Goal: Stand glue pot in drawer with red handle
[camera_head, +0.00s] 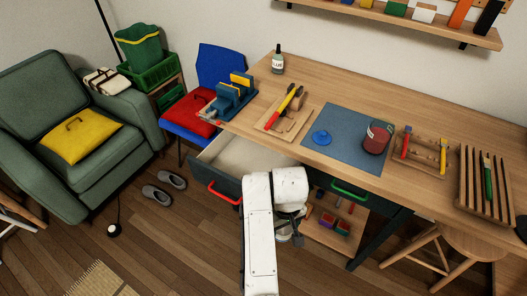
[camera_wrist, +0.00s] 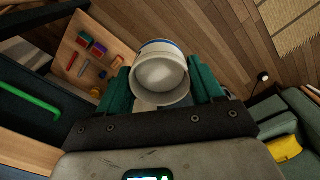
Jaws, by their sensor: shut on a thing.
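The drawer with the red handle (camera_head: 225,193) is pulled open below the left end of the desk; the part of its inside (camera_head: 237,155) that shows looks empty. My gripper (camera_wrist: 160,85) is shut on a white, round, cup-like pot (camera_wrist: 160,74) with a blue band, between its two green fingers. I cannot tell whether this is the glue pot. In the head view my white arm hides most of the gripper and the held pot, right of the open drawer.
A closed drawer with a green handle (camera_head: 348,190) is to the right. A low shelf with small items (camera_head: 330,222) is beneath.

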